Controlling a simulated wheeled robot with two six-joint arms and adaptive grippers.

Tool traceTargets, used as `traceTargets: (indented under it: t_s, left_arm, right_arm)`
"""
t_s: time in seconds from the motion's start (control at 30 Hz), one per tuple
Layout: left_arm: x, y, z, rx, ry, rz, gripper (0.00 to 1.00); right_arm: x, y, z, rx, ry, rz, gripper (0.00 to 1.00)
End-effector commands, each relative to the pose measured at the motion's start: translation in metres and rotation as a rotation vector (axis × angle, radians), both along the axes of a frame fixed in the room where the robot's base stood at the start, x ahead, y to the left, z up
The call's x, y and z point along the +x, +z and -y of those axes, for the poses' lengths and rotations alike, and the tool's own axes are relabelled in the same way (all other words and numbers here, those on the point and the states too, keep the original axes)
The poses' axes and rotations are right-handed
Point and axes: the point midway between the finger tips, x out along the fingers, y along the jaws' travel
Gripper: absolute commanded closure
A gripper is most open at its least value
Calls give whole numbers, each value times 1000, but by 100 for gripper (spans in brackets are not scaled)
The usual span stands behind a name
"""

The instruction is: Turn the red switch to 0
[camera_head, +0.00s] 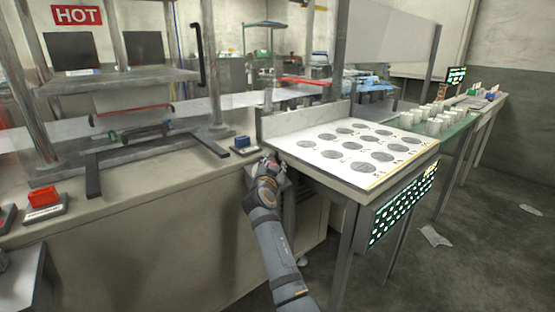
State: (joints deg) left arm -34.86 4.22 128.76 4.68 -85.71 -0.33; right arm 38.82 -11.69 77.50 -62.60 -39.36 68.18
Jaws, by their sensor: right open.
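The red switch (43,195) sits on a small grey base on the bench at the far left, below the press frame. It shows as a red block; its marks are too small to read. My right gripper (271,158) is open near the bench's right end, beside the white-topped table. It is far to the right of the red switch and apart from it. Its fingers are small and partly dark in the view.
A blue switch (242,142) sits on the bench close to my right gripper. Dark metal bars (92,176) lie on the bench under the press. The white sheet with grey discs (322,136) covers the table at right. White cups (433,127) stand beyond.

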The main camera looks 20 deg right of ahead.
Motion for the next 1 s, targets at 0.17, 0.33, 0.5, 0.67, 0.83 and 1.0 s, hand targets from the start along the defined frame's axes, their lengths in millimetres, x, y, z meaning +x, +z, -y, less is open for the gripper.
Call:
traceTargets:
  t_s: [0.17,0.33,0.5,0.67,0.83,1.0]
  left_arm:
    - [-1,0,0,1,0,-3,60]
    - [-1,0,0,1,0,-4,60]
    - [-1,0,0,1,0,-4,60]
    - [-1,0,0,1,0,-3,60]
    - [0,0,0,1,0,-3,60]
    - [0,0,0,1,0,-2,60]
  right_arm:
    - [0,0,-1,0,-1,0,56]
    - [0,0,0,0,0,1,65]
    - [0,0,0,0,0,0,88]
    - [0,0,0,0,0,0,100]
    - [0,0,0,0,-1,0,100]
    - [0,-1,0,1,-1,-1,100]
